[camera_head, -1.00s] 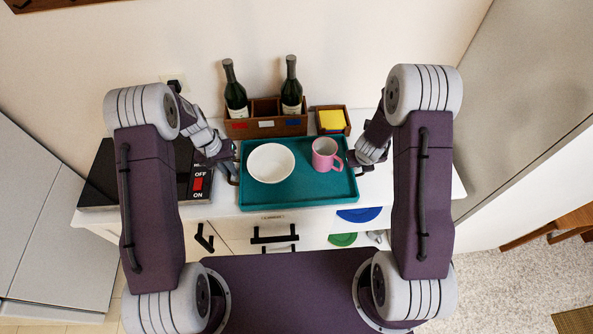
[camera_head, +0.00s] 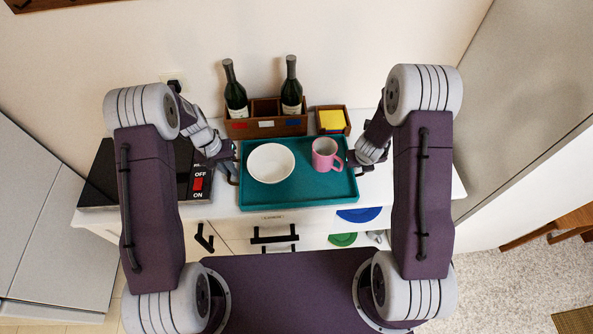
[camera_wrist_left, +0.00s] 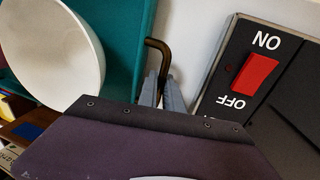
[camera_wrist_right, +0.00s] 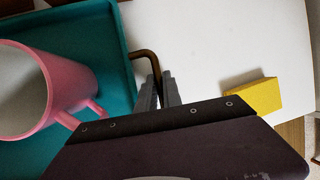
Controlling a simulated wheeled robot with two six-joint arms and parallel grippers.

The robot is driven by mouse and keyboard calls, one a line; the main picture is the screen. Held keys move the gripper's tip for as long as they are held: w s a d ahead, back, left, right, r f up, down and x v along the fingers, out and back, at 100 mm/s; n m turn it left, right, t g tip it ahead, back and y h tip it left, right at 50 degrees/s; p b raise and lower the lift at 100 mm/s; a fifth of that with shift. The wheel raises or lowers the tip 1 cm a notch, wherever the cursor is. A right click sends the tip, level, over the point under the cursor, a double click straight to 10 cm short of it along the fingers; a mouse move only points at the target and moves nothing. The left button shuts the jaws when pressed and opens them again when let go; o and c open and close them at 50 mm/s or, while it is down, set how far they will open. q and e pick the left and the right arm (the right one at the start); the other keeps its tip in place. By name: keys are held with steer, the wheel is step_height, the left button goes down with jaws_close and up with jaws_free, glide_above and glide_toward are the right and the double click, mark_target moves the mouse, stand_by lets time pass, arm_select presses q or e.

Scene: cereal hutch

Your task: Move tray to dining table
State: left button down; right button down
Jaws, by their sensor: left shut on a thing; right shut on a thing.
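The teal tray (camera_head: 300,192) lies on the white counter, carrying a white bowl (camera_head: 271,163) and a pink mug (camera_head: 325,155). My left gripper (camera_head: 232,170) is at the tray's left side. In the left wrist view its fingers (camera_wrist_left: 162,92) are closed on the tray's bronze handle (camera_wrist_left: 158,48). My right gripper (camera_head: 354,165) is at the tray's right side. In the right wrist view its fingers (camera_wrist_right: 158,90) are closed on the other bronze handle (camera_wrist_right: 146,56). The tray looks level; whether it touches the counter is unclear.
A wooden box (camera_head: 265,125) with two dark bottles stands behind the tray. A small box with a yellow block (camera_head: 331,120) is right of it. A black appliance with a red switch (camera_head: 198,183) is to the left. Part of a wooden piece of furniture (camera_head: 560,225) shows at far right.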

arm_select(q)
steer(key=shift+r, duration=0.1)
